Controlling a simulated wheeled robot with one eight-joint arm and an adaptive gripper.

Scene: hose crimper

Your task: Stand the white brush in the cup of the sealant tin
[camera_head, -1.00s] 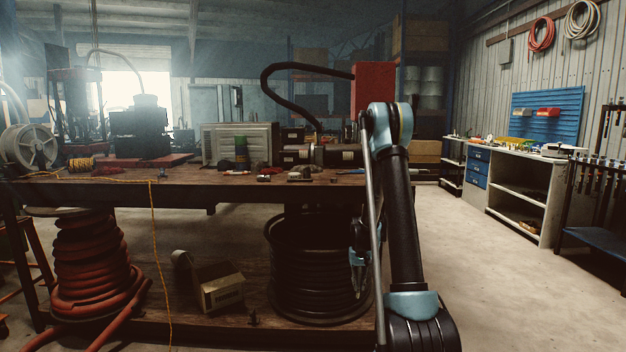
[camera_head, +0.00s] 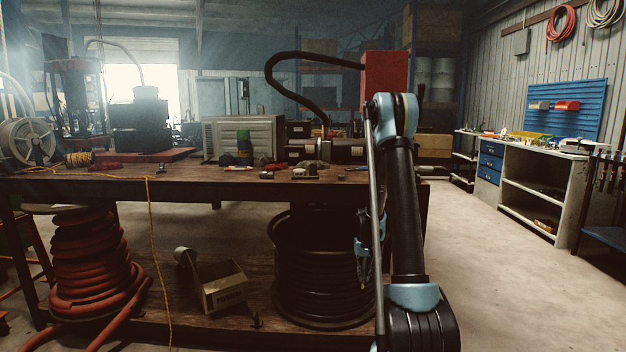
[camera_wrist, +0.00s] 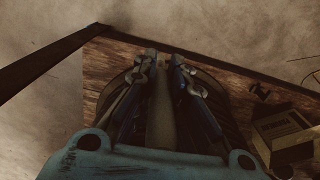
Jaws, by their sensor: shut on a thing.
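My gripper (camera_head: 363,272) hangs low in the head view, partly behind my arm, in front of the black hose coil under the workbench. In the wrist view my gripper (camera_wrist: 163,68) has its two fingers on either side of a pale, long, narrow thing (camera_wrist: 162,112), which looks like the white brush. It is dim, and its bristles cannot be made out. A dark cylinder with a green band (camera_head: 244,146) stands on the workbench (camera_head: 215,183); I cannot tell whether it is the sealant tin. No cup can be made out.
The black hose coil (camera_head: 318,275), a cardboard box (camera_head: 222,290) and a red hose coil (camera_head: 88,255) sit on the bench's lower shelf. A red box (camera_head: 385,80) rises above the bench at right. Open floor (camera_head: 480,285) lies to the right.

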